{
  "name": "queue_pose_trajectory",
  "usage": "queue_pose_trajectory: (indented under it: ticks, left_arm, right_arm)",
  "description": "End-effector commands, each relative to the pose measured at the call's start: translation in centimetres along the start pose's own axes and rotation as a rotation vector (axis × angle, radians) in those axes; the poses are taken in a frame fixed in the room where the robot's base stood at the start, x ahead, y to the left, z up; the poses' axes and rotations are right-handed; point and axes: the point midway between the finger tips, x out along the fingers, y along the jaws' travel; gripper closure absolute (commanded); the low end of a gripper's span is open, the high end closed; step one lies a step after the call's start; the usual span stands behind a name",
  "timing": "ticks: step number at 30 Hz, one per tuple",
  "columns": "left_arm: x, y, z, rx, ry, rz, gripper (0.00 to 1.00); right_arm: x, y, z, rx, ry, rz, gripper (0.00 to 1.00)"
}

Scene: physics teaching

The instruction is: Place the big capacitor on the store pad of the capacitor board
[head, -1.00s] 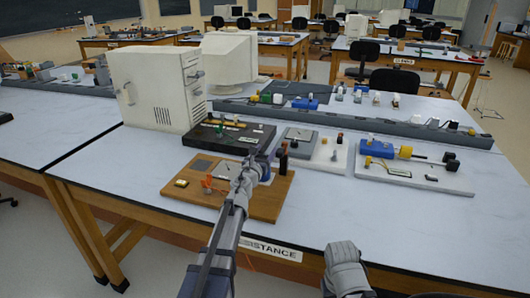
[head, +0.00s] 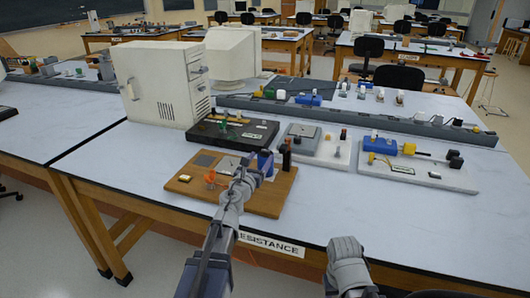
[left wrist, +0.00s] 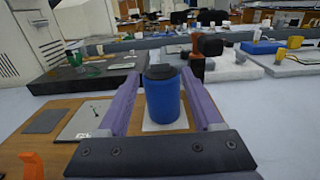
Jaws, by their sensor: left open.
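The big capacitor, a blue cylinder with a black top (left wrist: 165,98), stands upright on a pale square pad (left wrist: 181,124) of the wooden capacitor board (head: 233,204). It also shows in the head view (head: 266,161). My left gripper (head: 257,170) is open, its purple fingers (left wrist: 160,78) on either side of the capacitor in the left wrist view. I cannot tell whether they touch it. The board also carries a dark grey plate (left wrist: 46,121), a pale plate (left wrist: 84,119) and an orange part (head: 210,179). My right gripper (head: 347,262) is low in the head view, away from the board; its jaws are unclear.
A dark-topped orange-brown post (head: 287,158) stands close beside the capacitor. A black board (head: 233,133) lies behind, with white boards (head: 319,147) to the right. A white computer case (head: 165,85) stands back left. The front right tabletop is clear.

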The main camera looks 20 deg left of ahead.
Motion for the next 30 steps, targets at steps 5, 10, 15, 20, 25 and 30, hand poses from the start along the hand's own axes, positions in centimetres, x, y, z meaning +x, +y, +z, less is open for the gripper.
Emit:
queue_pose_trajectory:
  ticks: [5,10,15,20,25,30]
  left_arm:
    - [-2.8,0.0,0.0,0.0,0.0,0.0,0.33]
    - [-3.2,0.0,0.0,0.0,0.0,0.0,0.33]
    - [-3.1,0.0,0.0,0.0,0.0,0.0,0.33]
    - [-3.1,0.0,0.0,0.0,0.0,0.0,0.33]
    - [-3.1,0.0,0.0,0.0,0.0,0.0,0.33]
    - [-3.1,0.0,0.0,0.0,0.0,0.0,0.33]
  right_arm:
    - [0.0,0.0,0.0,0.0,0.0,0.0,0.5]
    - [0.0,0.0,0.0,0.0,0.0,0.0,0.5]
    - [0.0,0.0,0.0,0.0,0.0,0.0,0.5]
    - [0.0,0.0,0.0,0.0,0.0,0.0,0.5]
    - [0.0,0.0,0.0,0.0,0.0,0.0,0.5]
    - [0.0,0.0,0.0,0.0,0.0,0.0,0.5]
